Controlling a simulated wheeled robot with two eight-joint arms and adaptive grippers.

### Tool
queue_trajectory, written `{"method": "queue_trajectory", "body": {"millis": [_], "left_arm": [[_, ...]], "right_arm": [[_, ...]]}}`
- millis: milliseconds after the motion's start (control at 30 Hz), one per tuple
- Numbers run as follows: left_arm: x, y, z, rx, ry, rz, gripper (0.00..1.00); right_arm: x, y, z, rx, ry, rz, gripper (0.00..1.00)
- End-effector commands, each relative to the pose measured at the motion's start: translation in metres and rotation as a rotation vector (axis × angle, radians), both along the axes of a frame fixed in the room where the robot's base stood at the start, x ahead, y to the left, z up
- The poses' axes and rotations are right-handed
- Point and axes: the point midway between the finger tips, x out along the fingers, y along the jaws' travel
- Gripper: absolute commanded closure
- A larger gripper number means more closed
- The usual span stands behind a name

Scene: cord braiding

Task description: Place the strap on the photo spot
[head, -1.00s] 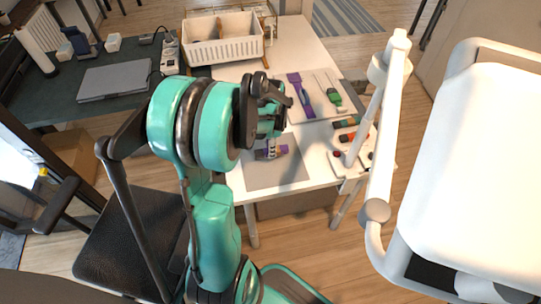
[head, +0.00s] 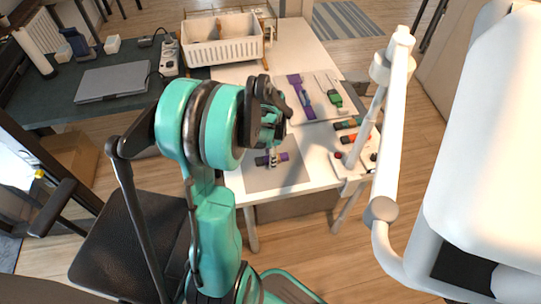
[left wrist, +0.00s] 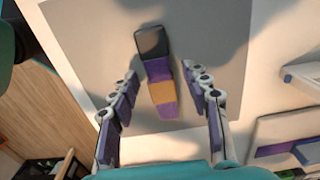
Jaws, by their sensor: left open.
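A short purple strap (left wrist: 160,92) with a tan band and a dark square end lies on a grey mat (left wrist: 85,40), which may be the photo spot. In the head view the strap (head: 279,158) lies on the grey mat (head: 265,180) near the table's front edge, partly hidden by my gripper. My left gripper (head: 270,133) is above it. In the left wrist view my left gripper (left wrist: 164,84) is open, with its fingers on both sides of the strap and gaps between. My right gripper is not in view.
A board at the back holds another purple item (head: 299,85) and a green-handled tool (head: 334,98). Several small coloured items lie near the table's right edge. A white crate (head: 240,50) stands at the back. A large white padded shape (head: 490,150) fills the right side.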

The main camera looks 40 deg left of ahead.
Motion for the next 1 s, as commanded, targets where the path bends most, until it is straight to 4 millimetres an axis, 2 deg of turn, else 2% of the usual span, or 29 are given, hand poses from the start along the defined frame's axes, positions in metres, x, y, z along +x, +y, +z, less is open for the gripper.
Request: {"method": "queue_trajectory", "body": {"millis": [167,500,600,767,867,1000], "left_arm": [[0.000,0.000,0.017,0.000,0.000,0.000,0.53],[0.000,0.000,0.092,0.000,0.000,0.000,0.53],[0.000,0.000,0.108,0.000,0.000,0.000,0.53],[0.000,-0.001,0.122,0.000,-0.001,0.001,0.53],[-0.001,-0.010,0.130,0.009,-0.020,0.021,0.53],[-0.009,-0.046,0.151,0.034,-0.113,0.118,0.53]], "right_arm": [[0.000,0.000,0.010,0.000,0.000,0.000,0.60],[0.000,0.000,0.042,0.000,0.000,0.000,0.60],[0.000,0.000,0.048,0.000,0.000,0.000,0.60],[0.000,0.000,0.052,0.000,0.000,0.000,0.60],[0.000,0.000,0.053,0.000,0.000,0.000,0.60],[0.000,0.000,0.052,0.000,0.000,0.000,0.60]]}}
